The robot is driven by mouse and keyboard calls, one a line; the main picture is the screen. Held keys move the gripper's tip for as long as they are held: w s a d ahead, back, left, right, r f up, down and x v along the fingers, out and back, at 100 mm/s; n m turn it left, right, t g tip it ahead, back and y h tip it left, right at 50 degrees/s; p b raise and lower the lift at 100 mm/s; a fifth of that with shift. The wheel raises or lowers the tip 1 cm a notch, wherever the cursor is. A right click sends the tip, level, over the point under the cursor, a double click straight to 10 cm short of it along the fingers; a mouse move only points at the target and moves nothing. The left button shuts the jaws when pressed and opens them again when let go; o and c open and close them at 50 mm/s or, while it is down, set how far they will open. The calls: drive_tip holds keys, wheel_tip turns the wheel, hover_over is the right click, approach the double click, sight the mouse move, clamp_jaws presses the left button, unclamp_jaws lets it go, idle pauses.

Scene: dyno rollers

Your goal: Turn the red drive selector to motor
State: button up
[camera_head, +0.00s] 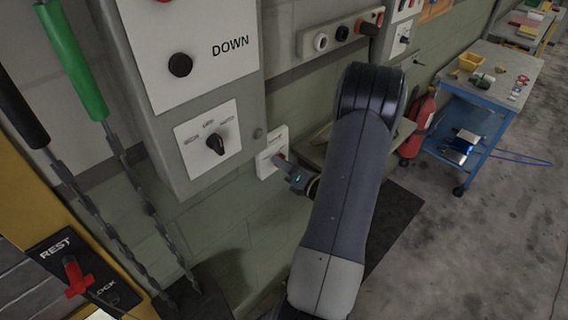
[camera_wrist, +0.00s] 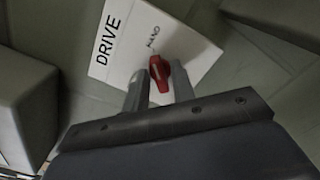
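The red drive selector (camera_wrist: 159,73) is a small red knob on a white plate (camera_wrist: 128,55) marked DRIVE in the wrist view. Its upper end points roughly toward the HAND label; no MOTOR label is readable. My gripper (camera_wrist: 161,82) is open, with one finger on each side of the knob and a small gap showing. I cannot tell how far the fingertips are from the plate. In the head view, my gripper (camera_head: 281,161) is at the white plate (camera_head: 266,163) on the green wall, and it mostly hides the knob.
A grey cabinet with a DOWN panel (camera_head: 190,75) and a black selector (camera_head: 215,144) stands close left of my gripper. A small shelf (camera_head: 325,156) is behind my arm. A red extinguisher (camera_head: 418,125) and a blue cart (camera_head: 490,90) stand to the right.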

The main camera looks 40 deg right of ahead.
drive_tip(key=shift+c, duration=1)
drive_tip(key=shift+f+b, duration=0.1)
drive_tip(key=shift+b, duration=0.3)
drive_tip(key=n+b, duration=1.7)
drive_tip(key=b, duration=0.6)
drive_tip(key=shift+n+b, duration=0.4)
drive_tip(key=o, duration=0.7)
